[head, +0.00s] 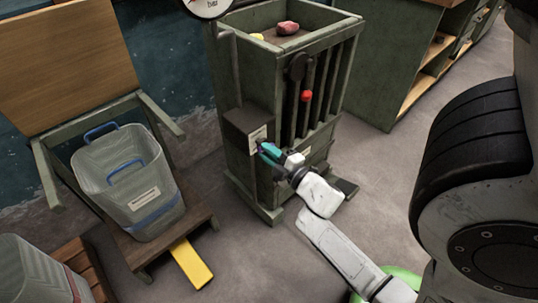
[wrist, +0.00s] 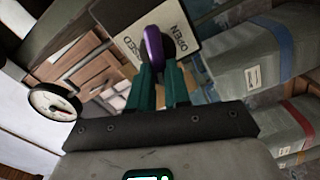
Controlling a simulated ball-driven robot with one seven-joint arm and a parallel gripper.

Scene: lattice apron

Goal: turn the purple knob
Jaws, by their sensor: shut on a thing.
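My gripper (wrist: 158,72) is shut on the knob. The knob looks elongated and stands roughly upright in the wrist picture. In the head view my gripper (head: 266,150) reaches the dark box on the front left of a green slatted cabinet (head: 250,178). The knob is mostly hidden by the fingers there.
A red knob (head: 306,96) sits on the cabinet's slats. A round gauge (head: 208,5) stands above its left side. A grey bin (head: 128,185) rests on a wooden stand at left, with a yellow pedal (head: 191,263) in front.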

